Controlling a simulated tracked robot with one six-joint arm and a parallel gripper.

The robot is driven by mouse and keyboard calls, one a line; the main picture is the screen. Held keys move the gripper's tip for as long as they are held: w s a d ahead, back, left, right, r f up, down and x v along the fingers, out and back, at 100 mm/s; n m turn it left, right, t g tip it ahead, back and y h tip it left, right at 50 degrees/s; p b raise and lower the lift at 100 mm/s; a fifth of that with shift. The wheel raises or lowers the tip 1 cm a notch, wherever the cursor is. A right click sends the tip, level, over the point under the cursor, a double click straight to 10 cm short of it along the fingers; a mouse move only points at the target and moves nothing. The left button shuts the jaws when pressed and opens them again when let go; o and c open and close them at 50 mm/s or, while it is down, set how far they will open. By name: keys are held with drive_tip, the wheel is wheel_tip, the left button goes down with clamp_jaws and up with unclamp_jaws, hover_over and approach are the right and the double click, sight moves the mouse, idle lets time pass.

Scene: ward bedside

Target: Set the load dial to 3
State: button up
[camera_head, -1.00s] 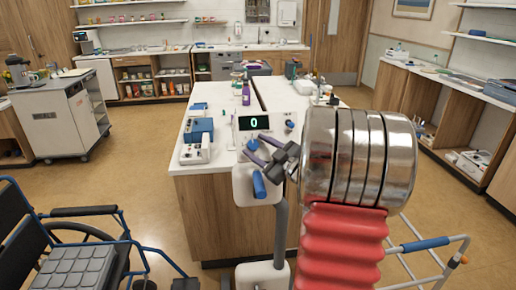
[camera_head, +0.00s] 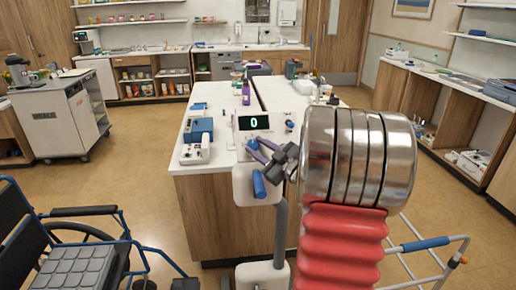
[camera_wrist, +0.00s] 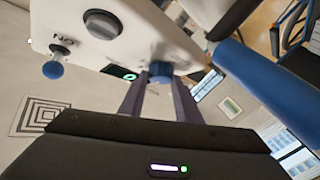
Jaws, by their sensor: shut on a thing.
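The white device (camera_head: 254,128) has a display reading a green 0 and stands in front of my gripper (camera_head: 253,148) in the head view. In the wrist view, a small blue knob (camera_wrist: 160,70), apparently the load dial, sits on the underside of its white housing (camera_wrist: 135,52), between my purple fingertips. My gripper (camera_wrist: 158,82) is shut on this knob. The fingers hide part of the knob, and no scale marks around it can be read. The display's green glow (camera_wrist: 122,73) shows beside it.
A blue-ended lever (camera_wrist: 53,69) and a dark round knob (camera_wrist: 102,24) are on the same housing. A wheelchair (camera_head: 75,245) stands at the left.

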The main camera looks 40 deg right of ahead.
drive_tip(key=shift+a+f+m+h, duration=0.1)
drive_tip(key=shift+a+m+h, duration=0.1)
drive_tip(key=shift+m+h, duration=0.6)
drive_tip(key=o, duration=1.1)
drive_tip(key=shift+c, duration=0.2)
drive_tip(key=s+a, duration=0.1)
drive_tip(key=s, duration=1.2)
drive_tip(key=shift+s+a+f, duration=0.35)
drive_tip(key=shift+a+f, duration=0.05)
drive_tip(key=shift+f, duration=0.05)
drive_tip(key=shift+w, duration=0.15)
